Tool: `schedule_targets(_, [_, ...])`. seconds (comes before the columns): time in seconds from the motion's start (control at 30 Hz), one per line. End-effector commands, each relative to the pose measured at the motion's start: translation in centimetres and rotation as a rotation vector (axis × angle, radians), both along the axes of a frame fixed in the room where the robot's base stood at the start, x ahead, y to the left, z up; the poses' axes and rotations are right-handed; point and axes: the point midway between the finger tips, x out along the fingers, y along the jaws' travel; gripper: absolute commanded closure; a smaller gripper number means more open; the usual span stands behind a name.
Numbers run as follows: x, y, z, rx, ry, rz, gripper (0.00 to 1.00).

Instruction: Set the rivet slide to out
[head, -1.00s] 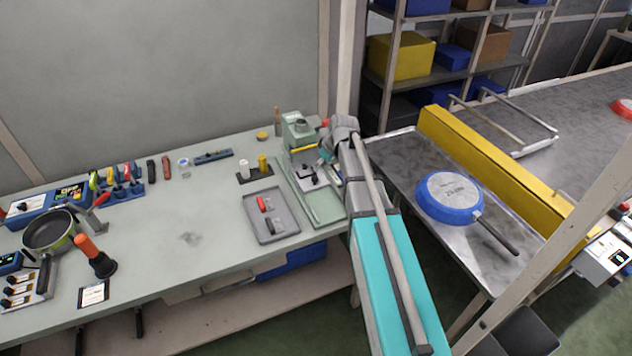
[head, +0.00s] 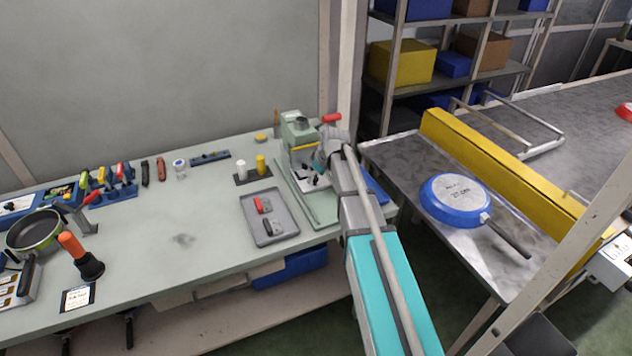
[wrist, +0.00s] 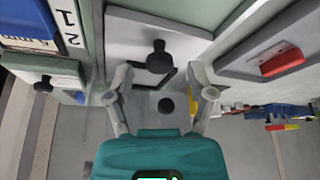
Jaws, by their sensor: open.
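The green press-like fixture (head: 300,130) stands at the right end of the workbench, with a light plate (head: 309,182) low on its front. In the wrist view a black knob (wrist: 159,58) stands on a light plate (wrist: 130,38); this looks like the rivet slide, but its position marking is not readable. My gripper (wrist: 160,82) is open, its fingers on either side of and a little short of the knob, with nothing held. In the head view my gripper (head: 326,160) is beside the fixture, its fingertips mostly hidden by my wrist. Contact with the knob cannot be told.
A grey tray (head: 247,222) with a red-handled and a dark part lies left of the fixture. A yellow and a white peg stand behind it. A second black knob (wrist: 42,85) is at left in the wrist view. A blue pan (head: 455,198) lies on the metal table at right.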

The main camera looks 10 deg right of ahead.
Motion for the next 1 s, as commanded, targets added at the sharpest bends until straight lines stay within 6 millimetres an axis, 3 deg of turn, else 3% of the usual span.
schedule_targets(0.53, [0.22,0.14,-0.62,0.0,0.0,0.0,0.32])
schedule_targets(0.9, [0.21,0.14,-0.62,0.0,0.0,0.0,1.0])
schedule_targets(1.0, [0.2,0.15,-0.62,0.0,0.0,0.0,1.0])
